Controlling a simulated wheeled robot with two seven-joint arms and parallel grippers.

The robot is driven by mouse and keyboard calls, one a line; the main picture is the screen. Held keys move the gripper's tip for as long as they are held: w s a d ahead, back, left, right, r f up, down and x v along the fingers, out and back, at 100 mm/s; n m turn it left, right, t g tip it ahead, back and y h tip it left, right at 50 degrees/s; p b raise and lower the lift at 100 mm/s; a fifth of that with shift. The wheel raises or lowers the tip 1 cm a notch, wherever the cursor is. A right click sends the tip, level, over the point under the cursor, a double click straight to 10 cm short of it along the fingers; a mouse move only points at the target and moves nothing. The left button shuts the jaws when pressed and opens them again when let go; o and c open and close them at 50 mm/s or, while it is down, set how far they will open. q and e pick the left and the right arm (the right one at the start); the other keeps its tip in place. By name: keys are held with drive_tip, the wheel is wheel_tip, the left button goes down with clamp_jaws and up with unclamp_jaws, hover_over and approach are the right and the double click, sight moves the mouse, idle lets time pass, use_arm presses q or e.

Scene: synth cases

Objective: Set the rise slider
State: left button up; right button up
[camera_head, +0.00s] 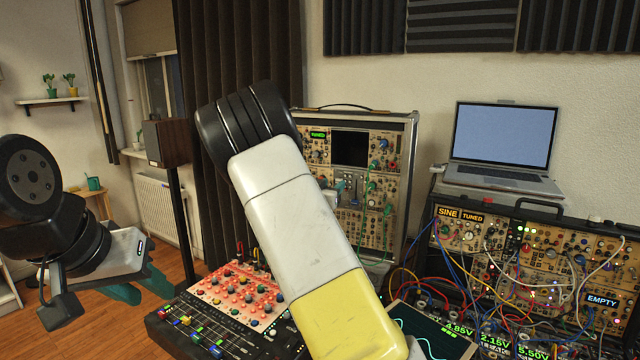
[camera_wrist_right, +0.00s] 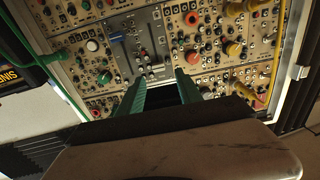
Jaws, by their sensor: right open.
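A grey slider module (camera_head: 349,188) sits in the upright synth case (camera_head: 410,150), partly behind my right arm in the head view. My left gripper (camera_head: 148,285) is open and empty at lower left.
A mixer (camera_head: 235,310) with red panel stands in front of the case. A second case (camera_head: 530,255) with many patch cables stands right, a laptop (camera_head: 502,145) on top. A small scope screen (camera_head: 428,330) is at the bottom. A speaker (camera_head: 166,142) stands left.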

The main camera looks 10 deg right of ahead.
drive_tip(key=v, duration=0.4)
drive_tip(key=s+a+n+g+y, duration=0.35)
drive_tip(key=s+a+y, duration=0.55)
drive_tip(key=s+y, duration=0.45)
drive_tip(key=s+r+n+g, duration=0.1)
drive_tip(key=s+n+g, duration=0.3)
drive_tip(key=s, duration=2.1)
drive_tip(key=shift+s+r+g, duration=0.2)
drive_tip(key=shift+r+g, duration=0.15)
